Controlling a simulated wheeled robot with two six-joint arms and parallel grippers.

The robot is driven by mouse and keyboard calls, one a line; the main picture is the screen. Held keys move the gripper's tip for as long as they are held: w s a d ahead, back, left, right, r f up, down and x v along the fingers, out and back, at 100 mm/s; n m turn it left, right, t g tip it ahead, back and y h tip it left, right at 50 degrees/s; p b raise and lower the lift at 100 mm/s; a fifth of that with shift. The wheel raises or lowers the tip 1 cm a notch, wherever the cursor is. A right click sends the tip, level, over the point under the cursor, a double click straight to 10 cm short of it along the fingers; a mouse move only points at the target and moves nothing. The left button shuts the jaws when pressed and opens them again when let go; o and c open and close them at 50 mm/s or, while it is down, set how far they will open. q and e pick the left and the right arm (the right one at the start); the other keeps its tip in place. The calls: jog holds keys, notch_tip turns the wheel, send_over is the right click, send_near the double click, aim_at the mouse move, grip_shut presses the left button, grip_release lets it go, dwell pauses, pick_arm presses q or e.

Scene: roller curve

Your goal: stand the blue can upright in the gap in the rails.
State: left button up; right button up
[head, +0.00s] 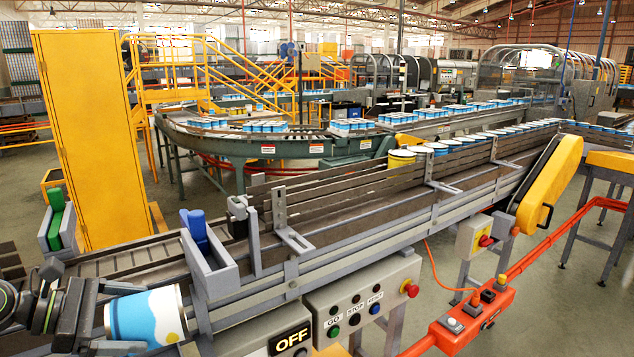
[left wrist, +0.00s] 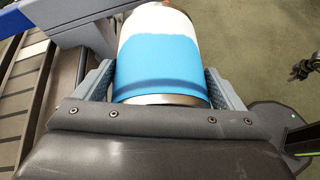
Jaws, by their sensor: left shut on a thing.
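The blue can (head: 148,317), blue with a white wavy area and a silver rim, lies on its side in my left gripper (head: 118,318). The fingers are shut on opposite sides of it, as the left wrist view also shows for the can (left wrist: 167,65) and gripper (left wrist: 160,92). The can is held in front of the conveyor's near side, left of the grey bracket with a blue block (head: 207,250). The slatted belt (head: 140,262) is behind it. I cannot tell exactly where the rail gap is. A small dark shape (left wrist: 303,69), possibly my right gripper, shows at the wrist view's right edge.
A grey bracket with a green block (head: 57,222) stands across the belt.

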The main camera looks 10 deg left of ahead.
pick_arm(q)
jog(key=s+d+f, duration=0.3)
jog(key=d+f, duration=0.2)
jog(key=d, duration=0.3)
jog(key=s+d+f+b, duration=0.1)
jog(key=s+d+f, duration=0.2)
jog(key=d+f, duration=0.2)
jog(key=shift+s+d, duration=0.4)
jog(key=shift+d, duration=1.15)
